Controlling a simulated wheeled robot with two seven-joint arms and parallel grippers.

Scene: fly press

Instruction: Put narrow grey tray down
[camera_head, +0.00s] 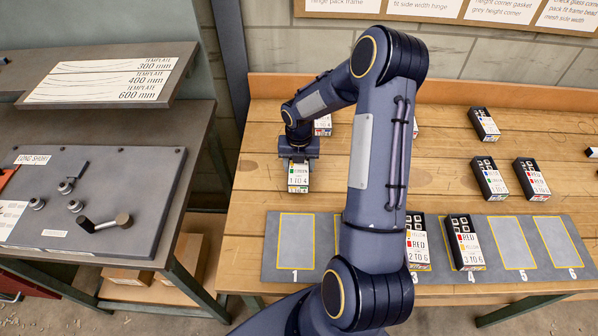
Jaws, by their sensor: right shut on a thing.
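My right gripper (298,158) is at the left part of the wooden bench, shut on a narrow tray (298,178) with a white front label and a green mark. The tray's body is mostly hidden under the gripper, so its colour is hard to tell. It looks level, behind the first marked slot of the grey mat (315,270). I cannot tell whether its underside touches the bench. My left gripper is not in view.
Labelled dark trays stand on the mat, one (465,243) right of my forearm. Others (490,180) stand at the right of the bench (255,165). Another white-labelled thing (323,124) is just behind my gripper. A steel table with a crank (105,222) is left.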

